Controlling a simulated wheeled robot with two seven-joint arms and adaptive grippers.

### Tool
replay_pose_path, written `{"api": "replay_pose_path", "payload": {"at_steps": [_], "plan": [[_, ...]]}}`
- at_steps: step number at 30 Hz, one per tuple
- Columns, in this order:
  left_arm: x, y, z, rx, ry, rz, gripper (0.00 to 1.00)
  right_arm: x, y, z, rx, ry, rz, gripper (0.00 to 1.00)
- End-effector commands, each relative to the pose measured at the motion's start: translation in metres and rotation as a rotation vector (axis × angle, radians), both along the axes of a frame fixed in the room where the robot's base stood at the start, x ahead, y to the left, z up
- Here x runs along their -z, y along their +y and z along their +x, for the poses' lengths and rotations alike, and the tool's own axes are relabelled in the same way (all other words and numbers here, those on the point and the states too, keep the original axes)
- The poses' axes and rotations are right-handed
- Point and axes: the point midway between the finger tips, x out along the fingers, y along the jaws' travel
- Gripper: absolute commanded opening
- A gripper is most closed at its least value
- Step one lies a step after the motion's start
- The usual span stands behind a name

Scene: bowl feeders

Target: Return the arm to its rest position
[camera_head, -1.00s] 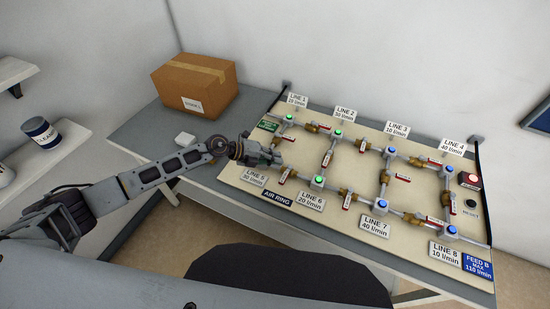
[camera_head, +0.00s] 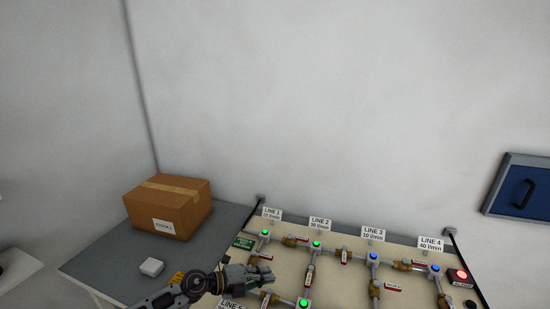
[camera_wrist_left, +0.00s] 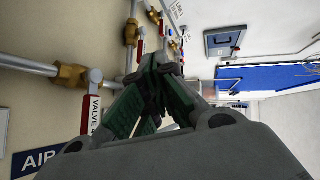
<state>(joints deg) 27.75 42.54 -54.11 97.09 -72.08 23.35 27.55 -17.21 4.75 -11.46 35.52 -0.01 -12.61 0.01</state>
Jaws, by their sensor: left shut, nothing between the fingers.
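My left gripper (camera_head: 262,279) comes in from the lower left of the head view, over the left side of the valve panel (camera_head: 345,266). It is shut and holds nothing. In the left wrist view its green-padded fingers (camera_wrist_left: 155,95) come together in front of the panel, with a brass fitting (camera_wrist_left: 70,75) and a red valve tag (camera_wrist_left: 95,106) beside them. In the head view, most of my left arm lies below the frame. My right gripper does not show.
A cardboard box (camera_head: 168,207) and a small white block (camera_head: 151,267) stand on the grey table (camera_head: 95,262) left of the panel. A red button (camera_head: 459,275) sits at the panel's right. A blue framed panel (camera_head: 524,190) hangs on the wall. The space above the panel is clear.

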Motion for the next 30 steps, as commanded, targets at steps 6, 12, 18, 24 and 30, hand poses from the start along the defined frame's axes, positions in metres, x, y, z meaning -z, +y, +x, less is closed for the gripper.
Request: {"api": "replay_pose_path", "payload": {"at_steps": [6, 12, 18, 24, 30], "plan": [[-0.047, -0.027, 0.002, -0.159, -0.003, -0.237, 0.00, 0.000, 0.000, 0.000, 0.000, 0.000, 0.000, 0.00], [-0.083, -0.025, 0.008, -0.341, 0.027, -0.424, 0.00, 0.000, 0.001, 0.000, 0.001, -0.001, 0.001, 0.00], [-0.103, -0.006, 0.014, -0.542, 0.089, -0.577, 0.00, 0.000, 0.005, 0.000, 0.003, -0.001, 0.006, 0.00], [-0.106, 0.025, 0.015, -0.759, 0.183, -0.693, 0.00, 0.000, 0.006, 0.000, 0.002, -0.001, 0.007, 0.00], [-0.095, 0.062, 0.007, -0.980, 0.306, -0.770, 0.00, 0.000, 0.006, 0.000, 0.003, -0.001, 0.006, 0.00]]}}
